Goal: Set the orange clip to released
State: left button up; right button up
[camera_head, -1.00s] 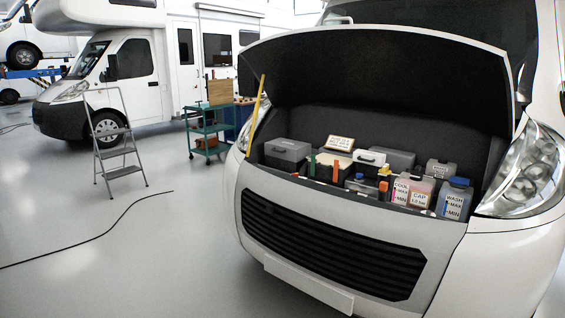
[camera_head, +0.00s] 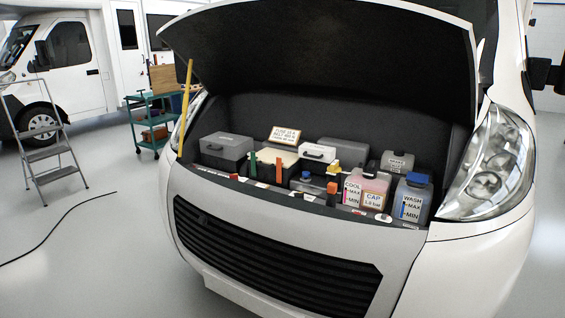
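The motorhome's front hood (camera_head: 330,75) is raised over an open engine bay. Two orange pieces show among the boxes: an upright orange strip (camera_head: 278,170) at the front of a box with a cream top (camera_head: 272,156), and a shorter orange piece (camera_head: 332,189) left of the pink coolant bottle. I cannot tell which one is the orange clip, or how it is set. A green upright strip (camera_head: 252,164) stands left of the orange strip. Neither of my grippers is in view.
A yellow prop rod (camera_head: 185,108) stands at the bay's left corner. The coolant bottle (camera_head: 367,188) and washer bottle (camera_head: 411,199) are at the bay's right. A step ladder (camera_head: 48,150), teal cart (camera_head: 148,125) and floor cable (camera_head: 60,228) are left. Floor before the ladder is mostly clear.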

aim_at(279, 164)
jog(key=z, duration=0.45)
jog(key=i+j+z, duration=0.5)
jog(key=j+z, duration=0.2)
jog(key=j, duration=0.2)
jog(key=i+j+z, duration=0.25)
jog(key=j, duration=0.15)
jog(key=i+j, duration=0.1)
jog(key=j, duration=0.45)
jog(key=i+j, duration=0.1)
jog(key=j, duration=0.4)
